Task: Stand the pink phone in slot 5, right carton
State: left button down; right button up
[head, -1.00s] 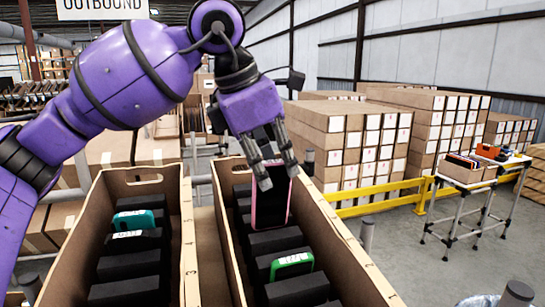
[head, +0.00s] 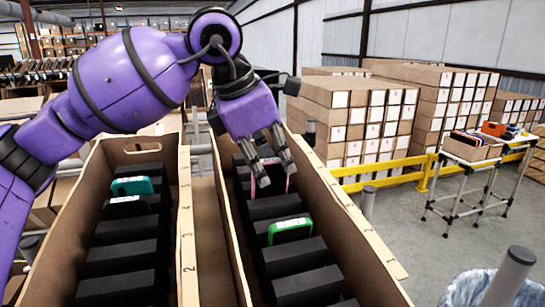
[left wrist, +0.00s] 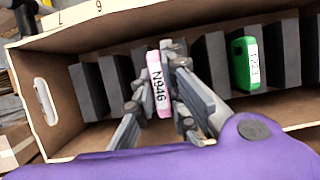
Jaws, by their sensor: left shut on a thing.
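The pink phone (left wrist: 154,64), labelled N946, is upright between dark foam dividers near the far end of the right carton (head: 352,232). My left gripper (head: 276,175) is shut on it, with a finger on each side in the left wrist view (left wrist: 159,88). In the head view only thin pink edges show by the fingers, and the lower part is hidden by a divider. I cannot tell whether it touches the slot floor or read its slot number. My right gripper is not in view.
A green phone (head: 289,230) stands nearer in the right carton, with slots between the two phones. A cart (head: 472,150) with bins stands at right.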

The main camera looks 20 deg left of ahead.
aim_at(271, 186)
pick_arm(q)
jog(key=shift+w+a+f+b, duration=0.15)
jog(key=shift+f+b, duration=0.1)
jog(key=shift+f, duration=0.5)
jog(key=shift+w+f+b, duration=0.1)
jog(key=shift+f+b, duration=0.1)
jog(key=shift+f, duration=0.55)
jog(key=shift+s+f, duration=0.2)
jog(key=shift+f, duration=0.45)
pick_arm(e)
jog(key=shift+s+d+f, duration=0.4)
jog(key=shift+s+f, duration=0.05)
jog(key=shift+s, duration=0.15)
pick_arm(q)
jog(key=c, duration=1.7)
grip_release()
jog(key=shift+f, duration=0.1)
jog(key=shift+w, duration=0.15)
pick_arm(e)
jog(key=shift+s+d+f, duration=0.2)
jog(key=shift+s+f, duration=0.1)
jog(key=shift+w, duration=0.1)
